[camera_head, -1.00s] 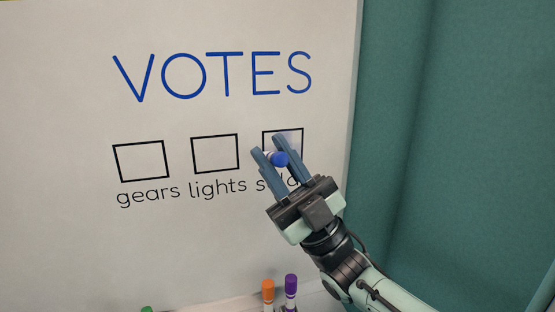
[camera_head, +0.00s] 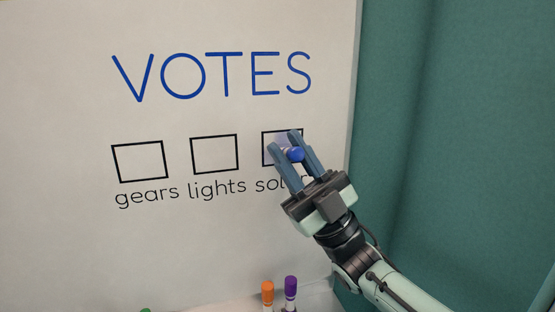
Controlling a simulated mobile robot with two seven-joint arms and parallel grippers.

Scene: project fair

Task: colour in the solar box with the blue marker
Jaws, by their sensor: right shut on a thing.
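The whiteboard (camera_head: 60,240) carries the blue word VOTES and three black-outlined boxes labelled gears, lights and solar. The solar box (camera_head: 265,150) is the rightmost one; my right gripper covers much of its middle, right side and part of its label. The right gripper (camera_head: 291,152) is shut on the blue marker (camera_head: 296,155), whose blue end points toward me. The marker's tip is hidden, so I cannot tell whether it touches the board. A faint bluish tint shows inside the box's visible upper part. My left gripper is out of view.
An orange-capped marker (camera_head: 267,292) and a purple-capped marker (camera_head: 291,290) stand upright at the bottom, below the board. A bit of a green cap (camera_head: 146,310) shows at the bottom edge. A green curtain (camera_head: 460,130) hangs to the right.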

